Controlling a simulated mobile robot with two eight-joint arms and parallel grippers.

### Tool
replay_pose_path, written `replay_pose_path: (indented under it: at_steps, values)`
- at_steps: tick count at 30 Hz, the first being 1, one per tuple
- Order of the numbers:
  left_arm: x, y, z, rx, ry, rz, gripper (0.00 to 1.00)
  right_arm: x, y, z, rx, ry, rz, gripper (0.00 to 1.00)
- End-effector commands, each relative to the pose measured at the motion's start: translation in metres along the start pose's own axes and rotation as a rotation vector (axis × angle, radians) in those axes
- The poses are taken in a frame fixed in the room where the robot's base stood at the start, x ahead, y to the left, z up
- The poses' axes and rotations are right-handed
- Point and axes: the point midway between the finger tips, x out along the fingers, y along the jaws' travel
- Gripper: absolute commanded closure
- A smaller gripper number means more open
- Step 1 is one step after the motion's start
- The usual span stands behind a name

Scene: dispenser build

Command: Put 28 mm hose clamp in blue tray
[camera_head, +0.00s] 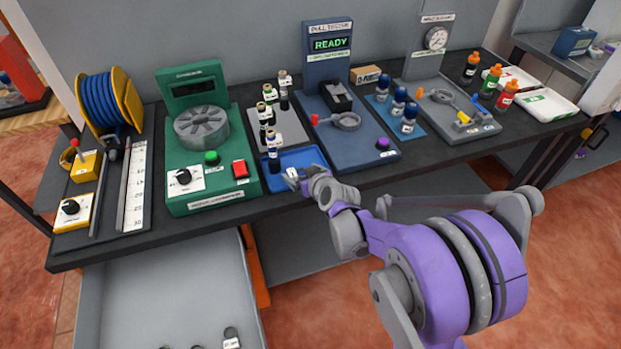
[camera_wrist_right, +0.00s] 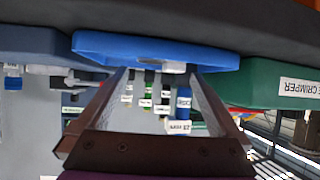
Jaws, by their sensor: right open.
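The blue tray (camera_head: 308,158) lies on the bench's front edge, between the green crimper and the pull tester. It also shows at the top of the right wrist view (camera_wrist_right: 110,47). A small pale piece, perhaps the hose clamp's tag (camera_head: 291,174), is at the tray's front part; its print is too small to read. A greyish piece (camera_wrist_right: 174,67) shows at the tray in the right wrist view. My right gripper (camera_head: 302,177) is open at the tray's front edge, its fingers (camera_wrist_right: 158,82) spread with nothing clearly held between them. My left gripper is out of view.
An open drawer (camera_head: 165,285) below the bench holds several dark tagged pieces (camera_head: 231,337). The green crimper (camera_head: 222,196) is left of the tray; the pull tester (camera_head: 370,155) is right.

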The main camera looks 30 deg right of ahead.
Motion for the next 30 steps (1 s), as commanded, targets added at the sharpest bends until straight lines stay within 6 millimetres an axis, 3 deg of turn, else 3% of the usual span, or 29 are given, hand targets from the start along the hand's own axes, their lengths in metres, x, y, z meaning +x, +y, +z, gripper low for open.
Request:
replay_pose_path:
  at_steps: [12,20,23,25,30]
  values:
    - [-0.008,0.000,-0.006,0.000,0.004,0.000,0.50,-0.081,0.000,0.000,0.002,0.001,0.001,0.00]
    - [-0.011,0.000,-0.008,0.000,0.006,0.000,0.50,-0.103,-0.003,0.001,0.001,-0.006,-0.006,0.00]
    - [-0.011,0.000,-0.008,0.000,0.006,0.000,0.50,-0.113,-0.024,0.009,-0.005,-0.052,-0.044,0.00]
    - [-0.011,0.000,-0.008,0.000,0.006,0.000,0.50,-0.128,-0.050,0.021,-0.012,-0.121,-0.089,0.00]
    - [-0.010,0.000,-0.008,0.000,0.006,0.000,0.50,-0.184,-0.107,0.073,-0.037,-0.362,-0.158,0.00]
